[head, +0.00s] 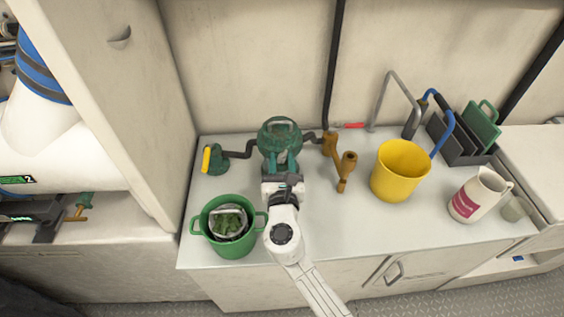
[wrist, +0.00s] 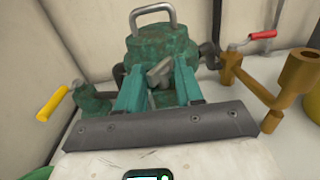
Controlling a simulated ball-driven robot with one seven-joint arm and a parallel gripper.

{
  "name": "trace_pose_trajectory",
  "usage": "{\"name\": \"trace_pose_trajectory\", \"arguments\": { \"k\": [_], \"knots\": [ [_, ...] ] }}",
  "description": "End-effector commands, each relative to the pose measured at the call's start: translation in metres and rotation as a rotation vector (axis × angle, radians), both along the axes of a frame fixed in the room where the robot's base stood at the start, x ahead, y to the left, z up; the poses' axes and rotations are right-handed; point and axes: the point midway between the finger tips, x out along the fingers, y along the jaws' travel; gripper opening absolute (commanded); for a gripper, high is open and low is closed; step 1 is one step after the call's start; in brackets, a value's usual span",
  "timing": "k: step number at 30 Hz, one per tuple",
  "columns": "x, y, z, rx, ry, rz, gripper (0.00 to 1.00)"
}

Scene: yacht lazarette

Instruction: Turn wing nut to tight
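A dark green, mottled strainer pot (head: 280,133) with a grey bail handle (wrist: 153,14) stands on the white bench between two pipe runs. A small grey wing nut (wrist: 160,73) shows at its near side in the wrist view, tilted up to the right. My gripper (wrist: 158,72) has its two teal fingers apart, one on each side of the wing nut. I cannot tell whether the fingers press on it. In the head view, my gripper (head: 281,165) is at the pot's near side and hides the wing nut.
A green bucket (head: 198,222) with a basket in it stands left of my arm. A yellow-handled valve (head: 207,158) is left of the pot, and a brown pipe fitting (head: 347,164) right. Further right are a yellow bucket (head: 398,180) and a white jug (head: 474,195).

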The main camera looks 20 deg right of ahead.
Motion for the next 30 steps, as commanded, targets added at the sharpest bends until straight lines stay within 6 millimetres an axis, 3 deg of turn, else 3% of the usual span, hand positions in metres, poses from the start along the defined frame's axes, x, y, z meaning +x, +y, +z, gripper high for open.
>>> {"name": "trace_pose_trajectory", "arguments": {
  "k": [11, 30],
  "knots": [
    [-0.0002, 0.0002, 0.0000, 0.000, 0.000, 0.000, 0.00],
    [-0.0001, 0.0015, 0.0000, 0.000, 0.000, 0.003, 0.00]
  ]
}}
